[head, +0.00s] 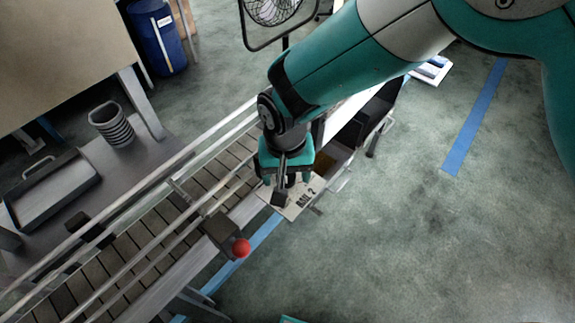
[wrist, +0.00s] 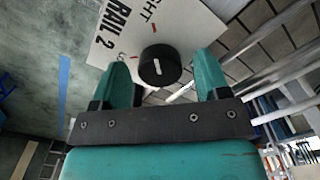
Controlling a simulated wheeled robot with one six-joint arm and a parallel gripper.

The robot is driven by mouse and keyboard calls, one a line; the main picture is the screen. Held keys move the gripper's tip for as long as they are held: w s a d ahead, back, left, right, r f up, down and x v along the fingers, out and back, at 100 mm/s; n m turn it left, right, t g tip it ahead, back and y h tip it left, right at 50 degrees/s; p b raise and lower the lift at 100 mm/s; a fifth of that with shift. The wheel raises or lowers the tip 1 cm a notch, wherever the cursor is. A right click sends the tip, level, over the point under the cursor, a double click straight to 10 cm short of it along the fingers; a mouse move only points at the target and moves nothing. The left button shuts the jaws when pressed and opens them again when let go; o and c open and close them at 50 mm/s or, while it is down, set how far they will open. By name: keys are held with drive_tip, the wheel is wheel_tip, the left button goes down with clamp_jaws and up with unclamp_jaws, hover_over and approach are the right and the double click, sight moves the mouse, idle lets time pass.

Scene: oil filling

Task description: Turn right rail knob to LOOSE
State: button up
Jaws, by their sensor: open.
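The rail knob (wrist: 160,65) is a round black dial with a white pointer line, which stands nearly upright in the wrist view. It sits on a white plate (wrist: 170,25) reading "RAIL 2", with part of a word ending in "GHT" and the start of another word near the knob. The plate also shows in the head view (head: 298,208), beside the conveyor. My gripper (wrist: 161,72) is open, its teal fingers on either side of the knob, with gaps visible. Whether the fingertips reach down to the knob's depth I cannot tell.
The slatted conveyor (head: 150,238) with metal guide rails runs diagonally along the left. A red ball handle (head: 241,248) on a dark block sits nearby at the conveyor edge. A grey tray (head: 52,190) and a ribbed cup (head: 111,124) stand farther left.

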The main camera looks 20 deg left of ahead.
drive_tip(key=shift+c, duration=0.5)
drive_tip(key=c, duration=0.8)
drive_tip(key=shift+n, duration=0.3)
drive_tip(key=n+b, duration=0.2)
drive_tip(key=n, duration=0.1)
drive_tip(key=shift+n, duration=0.3)
drive_tip(key=n+b, duration=0.1)
drive_tip(key=n, duration=0.3)
drive_tip(key=shift+n, duration=0.3)
drive_tip(key=n+b, duration=0.1)
drive_tip(key=n, duration=0.3)
drive_tip(key=shift+n+b, duration=0.45)
drive_tip(key=shift+n, duration=1.95)
drive_tip(key=shift+r, duration=0.1)
